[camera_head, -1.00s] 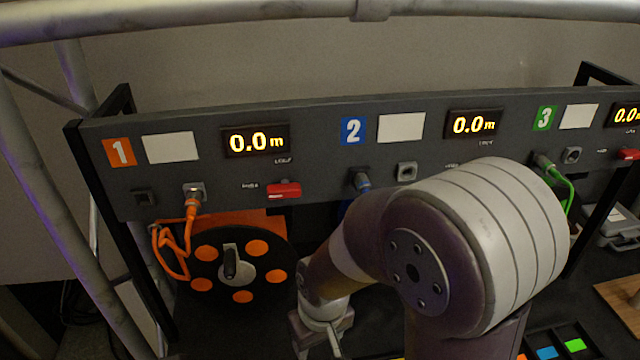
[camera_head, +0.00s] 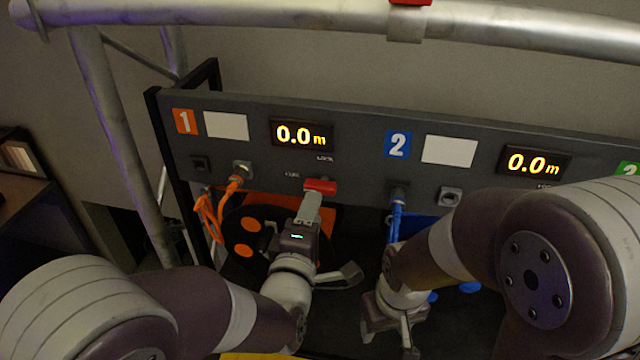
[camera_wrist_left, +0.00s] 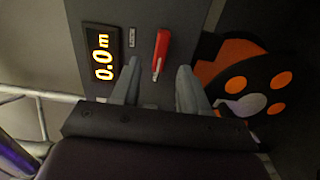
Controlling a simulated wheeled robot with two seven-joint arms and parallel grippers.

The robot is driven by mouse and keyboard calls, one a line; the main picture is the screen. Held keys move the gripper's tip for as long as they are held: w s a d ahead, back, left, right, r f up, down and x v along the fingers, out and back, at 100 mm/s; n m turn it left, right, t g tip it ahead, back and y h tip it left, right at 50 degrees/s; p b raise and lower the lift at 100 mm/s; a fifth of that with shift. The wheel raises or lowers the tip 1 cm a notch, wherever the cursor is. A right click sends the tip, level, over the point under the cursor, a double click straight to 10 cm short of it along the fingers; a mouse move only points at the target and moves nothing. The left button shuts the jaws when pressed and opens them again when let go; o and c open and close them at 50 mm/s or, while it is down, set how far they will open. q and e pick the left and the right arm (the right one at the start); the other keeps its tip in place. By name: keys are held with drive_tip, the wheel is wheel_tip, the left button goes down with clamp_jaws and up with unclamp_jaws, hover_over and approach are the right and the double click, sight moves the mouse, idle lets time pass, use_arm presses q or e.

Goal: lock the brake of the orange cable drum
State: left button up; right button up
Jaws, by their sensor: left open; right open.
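The orange cable drum (camera_head: 248,238), a dark disc with orange spots, sits under panel section 1, partly hidden by my left arm; it also shows in the left wrist view (camera_wrist_left: 256,92). Its red brake lever (camera_head: 320,186) lies about level on the panel, below the 0.0 m display. My left gripper (camera_head: 334,232) is open and empty in front of the panel. In the left wrist view the red lever (camera_wrist_left: 161,52) appears between the spread fingers, beyond their tips, with no visible contact. My right gripper (camera_head: 389,343) is open and empty, lower and to the right.
An orange cable (camera_head: 208,215) hangs from a socket left of the lever. A blue cable (camera_head: 396,215) hangs from section 2, close to my right arm. The panel (camera_head: 365,180) spans the back. A truss tube (camera_head: 118,140) stands at left.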

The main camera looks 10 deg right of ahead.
sight(325, 191)
use_arm(q)
drive_tip(key=w+d, duration=0.1)
drive_tip(key=w+d+p, duration=0.1)
drive_tip(key=w, duration=0.1)
drive_tip(key=shift+w+d+r, duration=0.1)
drive_tip(key=shift+w+d, duration=0.15)
drive_tip(key=shift+d, duration=0.1)
drive_tip(key=shift+w+a+p, duration=0.15)
drive_tip(key=shift+w+p, duration=0.1)
drive_tip(key=shift+w, duration=0.3)
drive_tip(key=shift+w+a+p, duration=0.15)
drive_tip(key=shift+w+p, duration=0.05)
drive_tip(key=shift+w, duration=0.35)
drive_tip(key=shift+s+d, duration=0.15)
drive_tip(key=shift+d, duration=0.25)
drive_tip(key=shift+c, duration=0.3)
clamp_jaws()
drive_tip(key=shift+f, duration=0.2)
use_arm(e)
drive_tip(key=r, duration=0.2)
drive_tip(key=shift+w+d+r, duration=0.1)
drive_tip(key=shift+d+r, duration=0.15)
drive_tip(key=shift+r, duration=0.05)
drive_tip(key=shift+f, duration=0.1)
